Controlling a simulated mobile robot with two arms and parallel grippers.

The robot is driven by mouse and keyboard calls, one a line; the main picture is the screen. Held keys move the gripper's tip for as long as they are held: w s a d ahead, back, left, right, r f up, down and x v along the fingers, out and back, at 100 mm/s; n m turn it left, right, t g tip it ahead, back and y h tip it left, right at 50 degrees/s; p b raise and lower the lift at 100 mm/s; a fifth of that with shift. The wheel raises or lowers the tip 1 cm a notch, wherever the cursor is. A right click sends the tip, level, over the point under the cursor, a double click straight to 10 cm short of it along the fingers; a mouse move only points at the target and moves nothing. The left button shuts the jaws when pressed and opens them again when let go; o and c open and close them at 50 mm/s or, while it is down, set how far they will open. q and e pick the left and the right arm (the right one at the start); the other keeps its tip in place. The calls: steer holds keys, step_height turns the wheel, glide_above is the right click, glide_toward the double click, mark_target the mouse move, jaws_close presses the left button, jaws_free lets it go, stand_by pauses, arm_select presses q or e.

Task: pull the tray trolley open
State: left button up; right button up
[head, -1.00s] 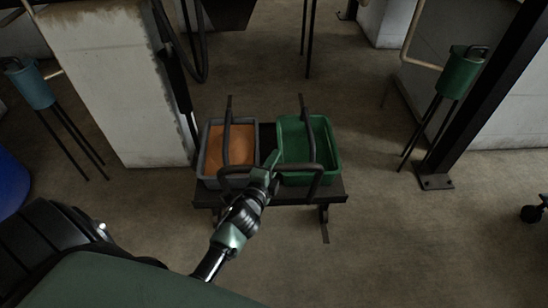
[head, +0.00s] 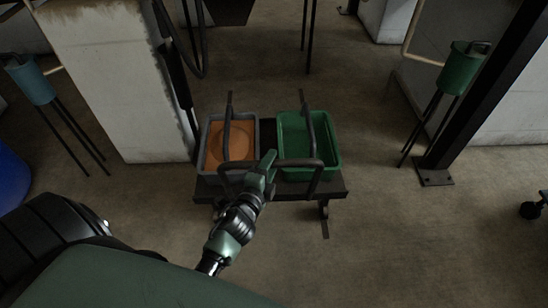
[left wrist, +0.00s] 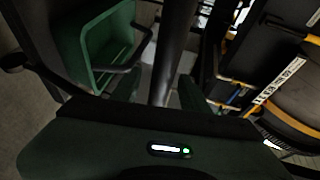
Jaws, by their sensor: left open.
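The tray trolley (head: 335,189) is a low dark cart in the middle of the head view, with a dark tubular handle (head: 299,164) along its near side. It carries a grey tray (head: 204,150) with an orange-brown inside and a green tray (head: 333,150). My left gripper (head: 268,163) is open at the middle of the handle, near the gap between the trays. In the left wrist view a dark bar (left wrist: 175,50) runs between the open fingers (left wrist: 160,95). I cannot tell whether they touch it. The right gripper is not in view.
A pale block (head: 115,80) stands close to the trolley's left. A blue pot (head: 32,80) on thin legs stands at left, a green one (head: 460,68) at right beside a dark post (head: 480,90). The floor in front and right of the trolley is clear.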

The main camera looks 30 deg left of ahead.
arm_select(q)
steer(key=v, duration=0.4)
steer(key=shift+s, duration=0.2)
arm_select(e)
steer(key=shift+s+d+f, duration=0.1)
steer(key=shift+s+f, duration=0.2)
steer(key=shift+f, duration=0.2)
